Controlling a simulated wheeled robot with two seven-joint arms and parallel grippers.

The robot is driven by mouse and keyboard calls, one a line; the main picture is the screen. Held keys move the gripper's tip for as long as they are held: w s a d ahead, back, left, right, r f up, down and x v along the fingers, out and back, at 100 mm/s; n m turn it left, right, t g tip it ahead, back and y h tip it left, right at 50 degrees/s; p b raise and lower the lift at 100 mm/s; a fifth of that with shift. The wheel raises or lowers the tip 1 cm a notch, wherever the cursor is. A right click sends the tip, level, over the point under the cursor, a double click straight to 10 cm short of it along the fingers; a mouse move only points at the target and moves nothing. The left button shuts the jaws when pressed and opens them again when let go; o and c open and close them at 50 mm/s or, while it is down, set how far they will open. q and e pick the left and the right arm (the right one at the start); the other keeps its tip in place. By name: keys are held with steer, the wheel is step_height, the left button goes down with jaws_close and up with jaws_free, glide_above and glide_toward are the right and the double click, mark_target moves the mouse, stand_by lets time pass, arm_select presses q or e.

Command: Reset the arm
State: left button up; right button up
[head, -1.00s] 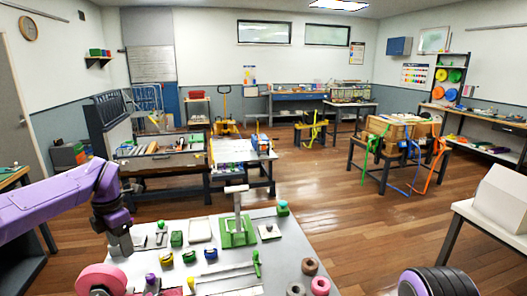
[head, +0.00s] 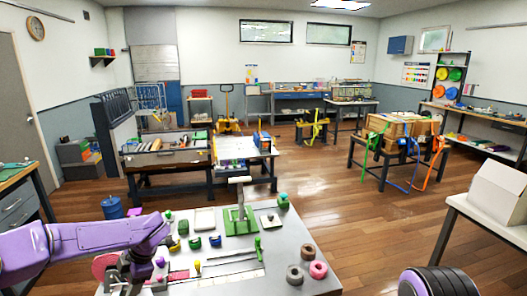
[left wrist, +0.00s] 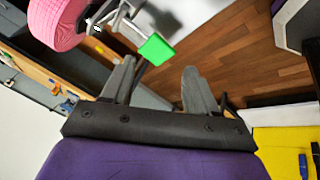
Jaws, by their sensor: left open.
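My left arm, purple with dark joints, reaches in from the left in the head view, low over the near left side of the grey workbench (head: 300,239). My left gripper (left wrist: 158,76) shows in the left wrist view with its two grey fingers apart and nothing between them. In that view a pink roll (left wrist: 56,22) and a bright green block (left wrist: 156,49) lie beyond the fingers. In the head view the pink roll (head: 104,265) is partly hidden by my arm. My right gripper is not in view.
The workbench holds a green stand (head: 240,222), a pink ring (head: 318,270), a grey ring (head: 295,275) and several small coloured parts. A white box (head: 500,191) stands on a table at right. A blue drum (head: 112,208) stands on the floor at left. Wooden floor lies open centre right.

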arm_select(q)
steer(key=s+d+f+m+t+y, duration=0.1)
steer(key=s+d+f+m+t, duration=0.15)
steer(key=s+f+m, duration=0.65)
steer(key=s+d+f+m+t+y, duration=0.1)
steer(key=s+f+m+t, duration=0.35)
steer(key=s+f, duration=0.4)
steer(key=s+d+f+m+g+h, duration=0.1)
steer(key=s+f+m+h, duration=0.15)
steer(key=s, duration=0.55)
steer(key=s+d+f+m+g+h, duration=0.2)
steer(key=s+f+m, duration=0.15)
steer(key=s, duration=0.55)
step_height(320, 180, down, 10)
steer(key=s+b, duration=0.1)
steer(key=b, duration=0.9)
steer(key=shift+a, duration=0.2)
steer(key=shift+s, duration=0.15)
